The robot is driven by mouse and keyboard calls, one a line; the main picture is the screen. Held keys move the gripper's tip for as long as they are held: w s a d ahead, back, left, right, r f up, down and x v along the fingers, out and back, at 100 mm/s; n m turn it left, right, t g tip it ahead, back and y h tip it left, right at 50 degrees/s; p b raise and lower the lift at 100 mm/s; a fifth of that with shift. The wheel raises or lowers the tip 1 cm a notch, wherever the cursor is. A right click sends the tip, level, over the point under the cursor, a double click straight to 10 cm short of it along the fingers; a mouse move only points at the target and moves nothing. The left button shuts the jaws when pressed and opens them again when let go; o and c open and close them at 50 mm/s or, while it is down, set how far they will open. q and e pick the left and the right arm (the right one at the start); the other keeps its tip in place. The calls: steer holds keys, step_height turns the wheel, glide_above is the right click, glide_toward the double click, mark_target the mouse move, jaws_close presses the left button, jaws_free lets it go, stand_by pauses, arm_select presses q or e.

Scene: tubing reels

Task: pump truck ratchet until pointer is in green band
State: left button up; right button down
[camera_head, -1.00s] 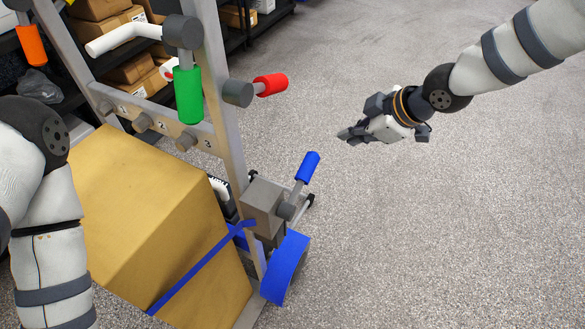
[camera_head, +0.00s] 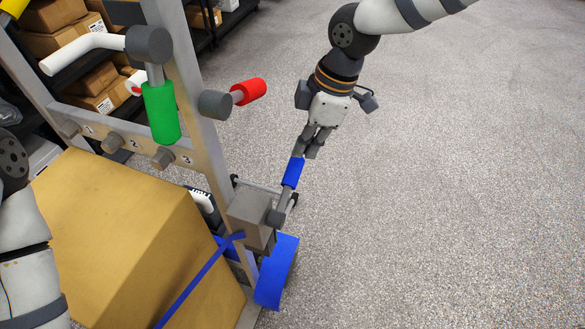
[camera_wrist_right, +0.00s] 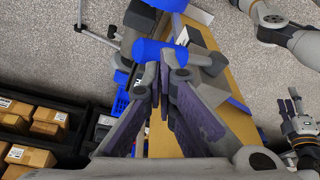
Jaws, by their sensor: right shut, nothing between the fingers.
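The ratchet (camera_head: 250,214) is a grey block low on the truck's upright, with a lever ending in a blue handle (camera_head: 292,172) that points up. My right gripper (camera_head: 310,151) is shut and empty, its fingertips just above the handle's top end. In the right wrist view the blue handle (camera_wrist_right: 160,50) lies crosswise right at the fingertips; I cannot tell whether they touch. A blue strap (camera_head: 190,286) runs over the tan box (camera_head: 120,225). I see no pointer or green band. My left gripper (camera_wrist_right: 292,104) shows only in the right wrist view, its opening unclear.
Shelves with cartons stand behind. Floor at right is clear.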

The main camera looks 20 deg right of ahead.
arm_select(q)
steer(key=shift+s+f+g+b, duration=0.4)
steer(key=shift+s+f+b, duration=0.25)
steer(key=shift+s+f, duration=0.4)
arm_select(e)
steer(key=shift+x, duration=2.3)
steer(key=shift+f+b, duration=0.4)
steer(key=shift+f, duration=1.55)
steer(key=shift+d+r, duration=0.2)
steer(key=shift+r, duration=0.05)
steer(key=d+r+p, duration=0.1)
steer(key=d, duration=0.1)
arm_select(q)
steer(key=shift+w+r, duration=0.2)
steer(key=shift+w, duration=0.05)
arm_select(e)
glide_toward(301, 169)
steer(key=d, duration=0.1)
steer(key=d+r, duration=0.2)
steer(key=shift+s+d, duration=0.2)
steer(key=shift+s, duration=0.1)
